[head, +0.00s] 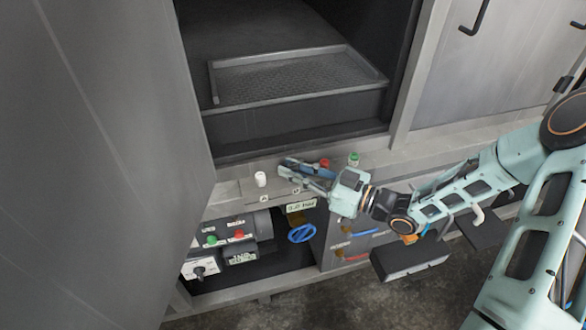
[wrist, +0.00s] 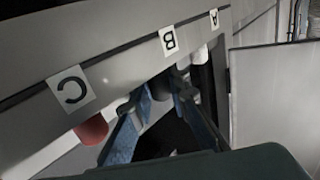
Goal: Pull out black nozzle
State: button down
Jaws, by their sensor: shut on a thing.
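The black nozzle (wrist: 160,88) shows as a dark piece between my fingers in the wrist view, under the label B (wrist: 168,40). My gripper (head: 288,167) is shut on it, with one blue-grey finger on each side. The nozzle is still at the ledge panel; how deep it sits cannot be told. In the head view my fingers hide the nozzle.
A white nozzle (head: 261,179) stands left of my gripper, a red one (head: 325,163) and a green one (head: 353,159) to the right. Above is an open compartment with a dark tray (head: 350,91). A large grey door (head: 90,150) fills the left. Below is a blue handwheel (head: 302,233).

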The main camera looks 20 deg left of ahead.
jog(key=shift+r, duration=0.2)
jog(key=shift+r+p, duration=1.9)
jog(key=shift+r, duration=0.4)
